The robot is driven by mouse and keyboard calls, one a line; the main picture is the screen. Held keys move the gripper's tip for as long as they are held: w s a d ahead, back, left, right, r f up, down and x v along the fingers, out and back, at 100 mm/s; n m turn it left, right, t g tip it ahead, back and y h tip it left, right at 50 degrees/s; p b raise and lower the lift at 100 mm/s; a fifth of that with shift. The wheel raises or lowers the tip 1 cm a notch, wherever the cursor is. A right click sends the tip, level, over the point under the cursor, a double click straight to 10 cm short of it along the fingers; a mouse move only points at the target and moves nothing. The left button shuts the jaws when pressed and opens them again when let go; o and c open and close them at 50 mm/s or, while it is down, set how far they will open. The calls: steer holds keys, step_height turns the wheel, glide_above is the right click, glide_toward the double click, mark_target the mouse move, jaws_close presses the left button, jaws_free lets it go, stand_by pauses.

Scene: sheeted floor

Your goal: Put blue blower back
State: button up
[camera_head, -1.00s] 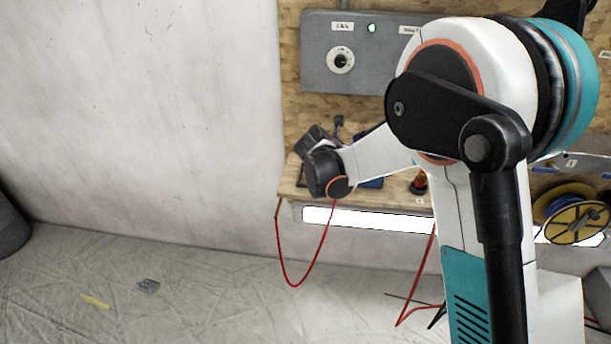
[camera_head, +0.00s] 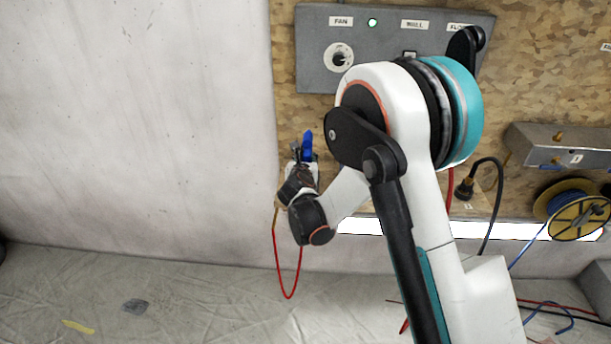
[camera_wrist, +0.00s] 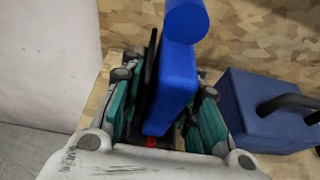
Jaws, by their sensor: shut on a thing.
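The blue blower (camera_wrist: 178,80) stands upright in the wrist view, with a rounded blue end at the top and a dark strip along its left side. My gripper (camera_wrist: 163,118) is shut on its lower part, with teal finger pads on both sides. In the head view the blower (camera_head: 307,146) shows as a small blue shape above my gripper (camera_head: 302,165), close to the left edge of the wooden board. The blower's lower end is mostly hidden between the fingers. A small red spot shows beneath it in the wrist view.
A dark blue box (camera_wrist: 265,118) with a black handle or hose sits to the right of my gripper. A grey control panel (camera_head: 385,50) hangs on the wooden board above. A red cable (camera_head: 287,290) hangs below the shelf. A yellow reel (camera_head: 580,218) is at right.

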step_height(320, 180, down, 4)
steer(key=shift+r+b, duration=0.15)
steer(key=shift+b, duration=0.55)
steer(key=o, duration=0.7)
steer(key=shift+r, duration=0.1)
steer(key=p+v, duration=0.3)
steer(key=v, duration=0.9)
